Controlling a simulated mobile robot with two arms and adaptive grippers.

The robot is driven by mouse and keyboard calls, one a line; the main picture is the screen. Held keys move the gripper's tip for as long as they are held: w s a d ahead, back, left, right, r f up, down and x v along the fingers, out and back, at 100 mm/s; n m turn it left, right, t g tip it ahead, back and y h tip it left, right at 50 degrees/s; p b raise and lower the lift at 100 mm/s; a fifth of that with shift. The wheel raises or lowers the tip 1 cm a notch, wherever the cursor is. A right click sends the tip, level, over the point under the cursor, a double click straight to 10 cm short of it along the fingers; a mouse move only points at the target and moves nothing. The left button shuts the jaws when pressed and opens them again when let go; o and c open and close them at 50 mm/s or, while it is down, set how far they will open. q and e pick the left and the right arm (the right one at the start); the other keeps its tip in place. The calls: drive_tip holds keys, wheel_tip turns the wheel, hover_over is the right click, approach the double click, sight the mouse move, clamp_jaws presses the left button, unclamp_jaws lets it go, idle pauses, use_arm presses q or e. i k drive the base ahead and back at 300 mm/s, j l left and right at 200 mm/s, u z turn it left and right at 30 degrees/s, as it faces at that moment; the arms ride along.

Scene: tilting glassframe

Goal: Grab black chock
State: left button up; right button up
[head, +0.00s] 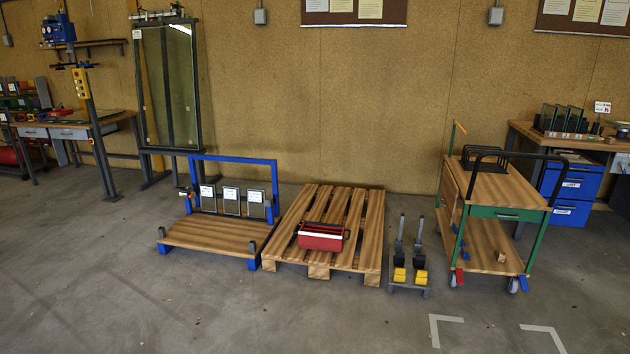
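Two small black blocks, which look like the black chocks, sit on a low grey metal rack on the floor right of centre. One black chock (399,256) is on the left side of the rack and the other black chock (417,249) is on the right. A yellow block (399,275) and a second yellow block (421,277) sit in front of them. The grey rack (408,291) has two upright posts behind the blocks. Neither of my grippers is in view.
A wooden pallet (373,262) with a red toolbox (321,238) stands left of the rack. A green-framed wooden cart (484,245) stands to its right. A blue-framed trolley (211,237) is farther left. The grey floor (300,320) in front is clear.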

sight(399, 259)
drive_tip(key=i+u, duration=0.45)
drive_tip(key=i, duration=2.1)
